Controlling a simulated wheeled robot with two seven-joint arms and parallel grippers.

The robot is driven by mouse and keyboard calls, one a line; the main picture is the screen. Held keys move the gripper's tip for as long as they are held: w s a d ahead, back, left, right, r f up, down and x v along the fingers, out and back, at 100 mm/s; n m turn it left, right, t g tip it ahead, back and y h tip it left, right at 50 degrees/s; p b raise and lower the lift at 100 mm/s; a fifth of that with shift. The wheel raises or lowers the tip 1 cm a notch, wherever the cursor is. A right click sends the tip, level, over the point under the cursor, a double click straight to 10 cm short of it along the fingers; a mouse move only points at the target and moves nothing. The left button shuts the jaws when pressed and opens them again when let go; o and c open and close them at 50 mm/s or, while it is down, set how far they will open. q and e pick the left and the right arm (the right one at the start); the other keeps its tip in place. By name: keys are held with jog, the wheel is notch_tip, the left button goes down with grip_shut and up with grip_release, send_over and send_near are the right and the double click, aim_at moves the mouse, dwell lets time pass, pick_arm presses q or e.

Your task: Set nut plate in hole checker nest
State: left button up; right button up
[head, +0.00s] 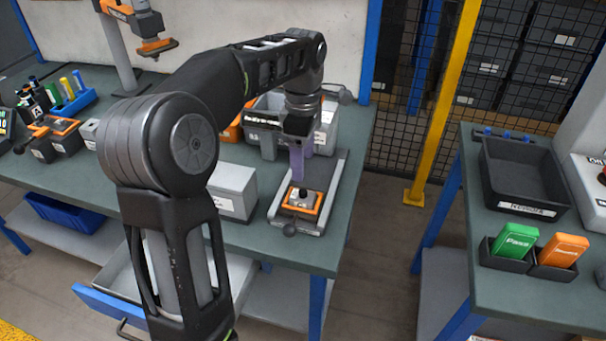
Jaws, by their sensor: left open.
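My left gripper (299,178) points down on the right part of the green-topped bench, its purple fingers just above an orange-framed nest (289,205) on a grey fixture base (321,210). It is open. A small dark piece (303,192) stands up in the middle of the orange frame, just under the fingertips. I cannot tell whether the fingers touch it, or whether it is the nut plate or part of the fixture. No nut plate can be made out for certain. My right gripper is not in view.
A grey bin (325,135) stands behind the gripper, and a grey block (233,190) left of the fixture. Another orange-topped fixture (58,130) is at the far left. A second bench holds a black tray (520,172) and green (515,240) and orange (562,250) blocks.

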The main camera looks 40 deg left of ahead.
pick_arm(q)
notch_tip(320, 180, up, 3)
jog(key=shift+f, duration=0.2)
jog(key=shift+f, duration=0.1)
dwell(0.5)
